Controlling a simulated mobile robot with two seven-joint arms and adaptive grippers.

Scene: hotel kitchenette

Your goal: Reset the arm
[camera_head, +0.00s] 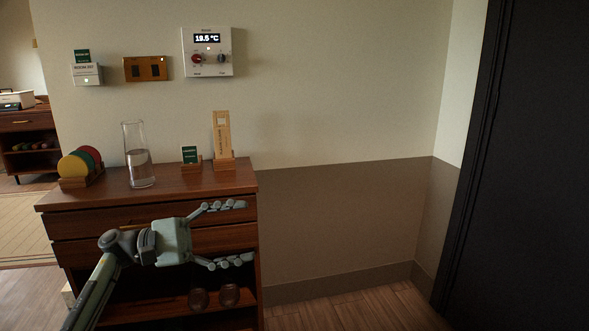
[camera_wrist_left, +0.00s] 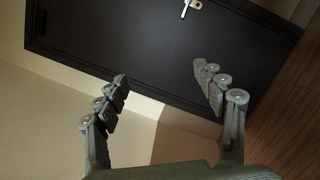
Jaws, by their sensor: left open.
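My left gripper (camera_head: 238,234) reaches in from the lower left in the head view, in front of the wooden cabinet (camera_head: 215,184). Its two fingers are spread wide and point right, with nothing between them. In the left wrist view the open fingers (camera_wrist_left: 165,88) show against the wall and a dark door (camera_wrist_left: 150,45). The gripper appears apart from the cabinet, and part of the drawers and shelf is hidden behind it. My right gripper is not in view.
On the cabinet top stand a rack of coloured discs (camera_head: 80,165), a glass carafe (camera_head: 138,160), a small green card (camera_head: 190,155) and a wooden stand (camera_head: 223,140). A thermostat (camera_head: 207,52) hangs above. The floor right of the cabinet (camera_head: 350,308) is clear.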

